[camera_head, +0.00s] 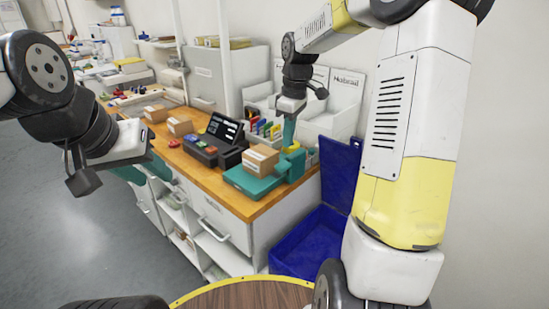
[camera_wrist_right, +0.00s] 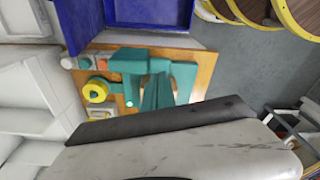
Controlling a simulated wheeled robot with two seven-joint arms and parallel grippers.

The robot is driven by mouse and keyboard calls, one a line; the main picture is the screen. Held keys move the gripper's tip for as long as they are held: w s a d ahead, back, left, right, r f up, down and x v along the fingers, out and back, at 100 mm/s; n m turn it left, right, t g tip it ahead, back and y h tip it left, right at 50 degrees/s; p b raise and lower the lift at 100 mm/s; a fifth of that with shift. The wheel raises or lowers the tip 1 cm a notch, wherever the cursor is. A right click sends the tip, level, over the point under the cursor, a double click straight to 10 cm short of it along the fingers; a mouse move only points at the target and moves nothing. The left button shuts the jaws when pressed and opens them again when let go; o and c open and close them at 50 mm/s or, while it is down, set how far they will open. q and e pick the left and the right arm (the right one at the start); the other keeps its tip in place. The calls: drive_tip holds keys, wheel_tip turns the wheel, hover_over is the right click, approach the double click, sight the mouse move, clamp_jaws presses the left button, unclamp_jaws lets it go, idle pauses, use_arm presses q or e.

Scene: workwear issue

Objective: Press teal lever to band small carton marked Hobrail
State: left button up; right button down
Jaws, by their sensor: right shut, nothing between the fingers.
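A small brown carton (camera_head: 261,159) sits on the teal banding machine (camera_head: 245,182) near the bench's front; its label is too small to read. The machine also shows in the right wrist view (camera_wrist_right: 128,60). My right gripper (camera_head: 289,138) is shut and empty, its teal fingers pointing down at the machine's back right, just behind the carton. The teal lever blends with the fingers there, and I cannot tell whether they touch. My left gripper (camera_head: 143,172) is open and empty, off the bench's front left edge.
Two more cartons (camera_head: 155,113) (camera_head: 180,125) lie at the bench's far left. A dark terminal (camera_head: 222,128) stands left of the machine. White bins (camera_head: 345,95), one marked Hobrail, stand behind. A blue crate (camera_head: 305,245) is on the floor at the right.

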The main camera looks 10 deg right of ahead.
drive_tip(key=shift+w+a+f, duration=0.1)
drive_tip(key=shift+a+f, duration=0.05)
drive_tip(key=shift+f, duration=1.45)
drive_tip(key=shift+w+a+f, duration=0.1)
drive_tip(key=shift+f, duration=1.45)
drive_tip(key=shift+f, duration=1.95)
drive_tip(key=shift+s+d+r, duration=0.3)
drive_tip(key=shift+s+d, duration=0.2)
drive_tip(key=shift+d, duration=0.15)
drive_tip(key=shift+s+d+r, duration=0.25)
drive_tip(key=shift+s+d, duration=0.2)
drive_tip(key=shift+d, duration=0.2)
drive_tip(key=shift+r, duration=0.1)
wheel_tip(320, 180, up, 8)
hover_over(286, 165)
drive_tip(key=s+d, duration=0.2)
drive_tip(key=d, duration=0.1)
drive_tip(key=shift+f, duration=0.2)
